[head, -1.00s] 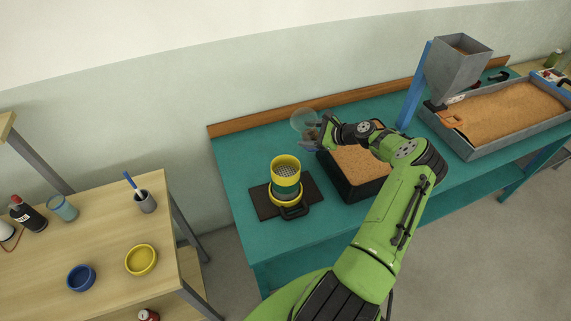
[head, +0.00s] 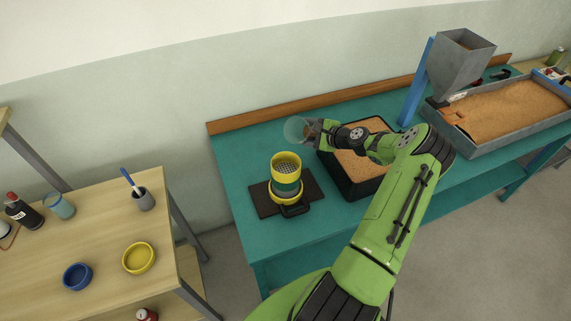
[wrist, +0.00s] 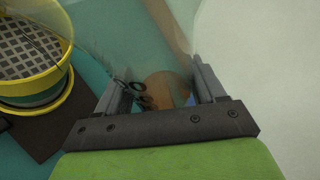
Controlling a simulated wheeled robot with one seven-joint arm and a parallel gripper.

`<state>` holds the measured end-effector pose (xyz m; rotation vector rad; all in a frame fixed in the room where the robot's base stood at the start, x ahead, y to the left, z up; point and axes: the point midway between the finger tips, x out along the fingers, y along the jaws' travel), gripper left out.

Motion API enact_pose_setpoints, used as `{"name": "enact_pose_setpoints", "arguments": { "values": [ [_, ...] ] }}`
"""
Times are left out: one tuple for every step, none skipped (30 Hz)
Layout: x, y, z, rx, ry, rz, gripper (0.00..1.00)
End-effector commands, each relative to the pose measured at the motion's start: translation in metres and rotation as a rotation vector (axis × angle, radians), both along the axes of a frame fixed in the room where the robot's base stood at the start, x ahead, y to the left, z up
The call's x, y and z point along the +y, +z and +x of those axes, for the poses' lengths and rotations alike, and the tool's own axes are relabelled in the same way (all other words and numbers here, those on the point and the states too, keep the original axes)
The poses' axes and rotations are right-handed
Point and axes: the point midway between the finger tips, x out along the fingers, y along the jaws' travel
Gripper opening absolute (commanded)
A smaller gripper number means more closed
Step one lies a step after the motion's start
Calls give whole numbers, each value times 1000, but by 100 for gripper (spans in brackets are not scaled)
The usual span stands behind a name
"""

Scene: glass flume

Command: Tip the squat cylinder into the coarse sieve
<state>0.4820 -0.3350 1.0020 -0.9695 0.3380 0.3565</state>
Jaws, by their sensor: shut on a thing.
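My gripper (head: 312,131) is shut on a clear glass vessel, the squat cylinder (head: 296,129), above the back of the teal bench. In the wrist view the see-through glass (wrist: 140,35) lies between and beyond the fingers (wrist: 158,85). A brown patch shows through it; I cannot tell whether it is inside. The vessel looks tilted, its exact angle unclear. The coarse sieve (head: 286,162), yellow-rimmed with a wide grey mesh, tops a stack left of and nearer than the vessel.
The stack stands on a dark plate (head: 262,201). A black sand-filled tray (head: 350,187) lies under my arm. A blue post (head: 414,95), a grey hopper (head: 460,60) and a long sand trough (head: 480,145) stand right. A wooden strip (head: 240,124) edges the bench's back.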

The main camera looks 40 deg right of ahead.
Motion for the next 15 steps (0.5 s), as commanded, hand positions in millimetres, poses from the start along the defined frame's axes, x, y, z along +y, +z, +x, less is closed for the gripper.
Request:
{"name": "enact_pose_setpoints", "arguments": {
  "values": [
    [0,2,0,-4,0,-6,31],
    [0,2,0,-5,0,-10,31],
    [-1,1,0,-7,0,-16,31],
    [-1,1,0,-9,0,-20,31],
    [-1,1,0,-9,-1,-24,31],
    [-1,1,0,-11,0,-29,31],
    [-1,0,0,-13,-1,-32,31],
    [-1,0,1,-14,0,-36,31],
    [-2,-1,1,-15,0,-40,31],
    [-1,-1,1,-15,0,-43,31],
    [-2,-1,1,-16,1,-48,31],
    [-2,-1,1,-18,1,-53,31],
    [-2,-1,1,-19,0,-57,31],
    [-2,-1,1,-21,0,-62,31],
    [-2,-1,1,-23,1,-67,31]
  ]
}}
